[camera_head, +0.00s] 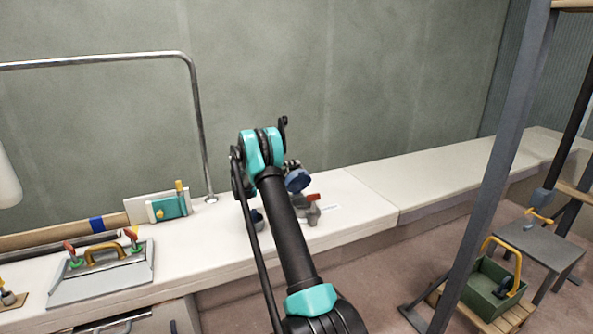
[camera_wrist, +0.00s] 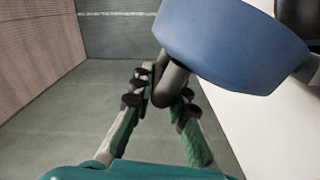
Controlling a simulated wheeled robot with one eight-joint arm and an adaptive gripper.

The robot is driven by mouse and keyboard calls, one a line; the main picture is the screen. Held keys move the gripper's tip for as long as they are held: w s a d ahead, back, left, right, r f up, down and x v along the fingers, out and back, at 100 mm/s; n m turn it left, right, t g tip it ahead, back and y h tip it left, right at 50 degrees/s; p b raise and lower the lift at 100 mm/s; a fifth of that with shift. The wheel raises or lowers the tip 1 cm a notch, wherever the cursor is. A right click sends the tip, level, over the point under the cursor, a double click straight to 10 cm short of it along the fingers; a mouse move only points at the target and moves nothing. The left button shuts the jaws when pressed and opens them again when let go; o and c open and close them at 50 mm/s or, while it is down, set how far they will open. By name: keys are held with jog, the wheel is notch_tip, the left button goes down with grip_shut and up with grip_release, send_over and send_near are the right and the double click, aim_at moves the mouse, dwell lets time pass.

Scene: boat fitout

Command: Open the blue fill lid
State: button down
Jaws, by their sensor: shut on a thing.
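The blue fill lid (camera_wrist: 230,45) fills the upper right of the wrist view, tilted, with a dark grey tab (camera_wrist: 173,85) sticking out from its edge. My gripper (camera_wrist: 160,88) has its two green, black-padded fingers closed on this tab. In the head view the blue lid (camera_head: 298,180) shows just right of my arm, above the white bench top. My arm hides most of my gripper and part of the fitting there.
A grey fitting with a red handle (camera_head: 312,198) stands on the bench (camera_head: 360,205) right of my arm. A teal device (camera_head: 170,207) and a grey plate (camera_head: 100,285) with clamps lie left. A dark post (camera_head: 497,170) and a green toolbox (camera_head: 490,296) are at right. The right bench top is clear.

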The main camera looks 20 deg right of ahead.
jog(key=w+f+n, duration=0.3)
jog(key=w+n, duration=0.2)
jog(key=w, duration=0.1)
jog(key=shift+a+f, duration=0.15)
jog(key=shift+f, duration=0.3)
jog(key=c, duration=1.5)
grip_release()
jog(key=shift+w, duration=0.1)
jog(key=a, duration=1.2)
jog(key=shift+s, duration=0.25)
